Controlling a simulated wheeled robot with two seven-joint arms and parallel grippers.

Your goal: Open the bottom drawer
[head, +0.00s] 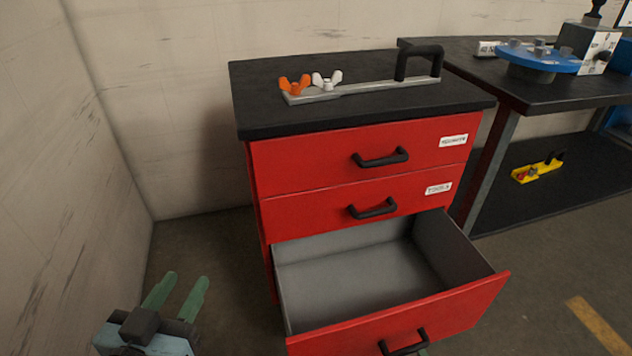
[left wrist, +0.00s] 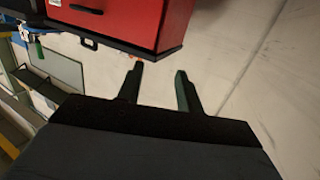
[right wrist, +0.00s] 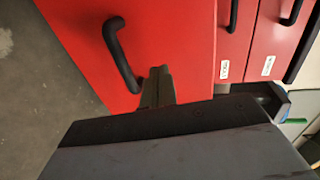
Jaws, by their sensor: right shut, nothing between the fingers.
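The bottom drawer (head: 400,315) of the red cabinet is pulled well out, and its grey inside looks empty. Its black handle (head: 404,345) is on the front panel, at the lower edge of the head view. My right gripper (right wrist: 158,72) is shut and empty, close to a red drawer front and beside a black handle (right wrist: 120,50) in the right wrist view; the fingers are not around the handle. My left gripper (head: 182,290) is open and empty, left of the cabinet. Its spread fingers also show in the left wrist view (left wrist: 158,80).
Two shut drawers (head: 330,155) sit above the open one. On the black cabinet top (head: 270,75) lie a grey bar with a handle, an orange wing nut and a white one. A workbench (head: 530,90) stands at right; a wall (head: 90,130) bounds the left.

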